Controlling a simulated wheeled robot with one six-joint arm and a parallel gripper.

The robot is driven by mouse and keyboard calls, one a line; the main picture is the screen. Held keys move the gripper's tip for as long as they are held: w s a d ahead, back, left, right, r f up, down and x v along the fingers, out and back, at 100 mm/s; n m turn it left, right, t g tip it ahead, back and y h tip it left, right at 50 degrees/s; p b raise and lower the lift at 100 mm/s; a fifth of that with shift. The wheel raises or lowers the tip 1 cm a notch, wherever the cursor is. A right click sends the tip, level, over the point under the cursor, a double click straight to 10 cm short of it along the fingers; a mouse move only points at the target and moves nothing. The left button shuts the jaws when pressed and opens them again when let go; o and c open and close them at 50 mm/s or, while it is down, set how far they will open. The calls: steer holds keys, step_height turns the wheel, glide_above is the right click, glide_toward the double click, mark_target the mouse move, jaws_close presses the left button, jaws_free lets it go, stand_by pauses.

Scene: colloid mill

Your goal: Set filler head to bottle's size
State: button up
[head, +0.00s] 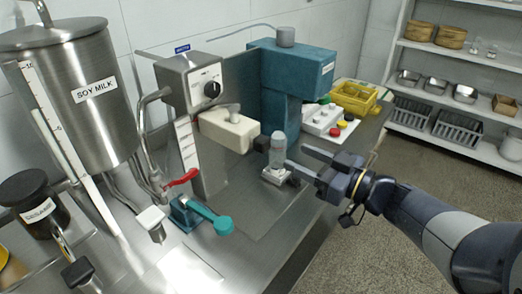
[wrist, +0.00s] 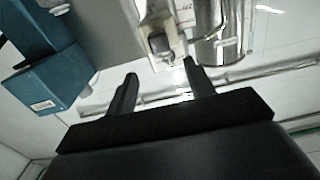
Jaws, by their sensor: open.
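The filler head appears to be the cream block (head: 228,129) on the column beside a scale (head: 187,145). A small grey knob sits on its top and a dark piece (head: 266,143) at its front end. A small clear bottle (head: 277,147) stands upright on a metal base (head: 280,176), in front of that end. My gripper (head: 297,156) is open and empty, its fingers pointing left just right of the bottle; contact cannot be told. In the wrist view my gripper (wrist: 160,68) shows two spread fingers, with a pale block and dark end (wrist: 160,42) beyond them. The bottle is not clear there.
A steel soy milk tank (head: 75,90) stands at left. A teal lever clamp (head: 205,215) and a red valve handle (head: 180,178) are at front. A teal machine (head: 300,75), button box (head: 326,119) and yellow basket (head: 353,98) stand behind. The front right bench is clear.

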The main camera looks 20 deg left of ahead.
mark_target(268, 144)
steer(key=x, duration=0.9)
steer(key=shift+a+p, duration=0.35)
steer(key=shift+p, duration=0.05)
jaws_close()
steer(key=shift+f, duration=0.1)
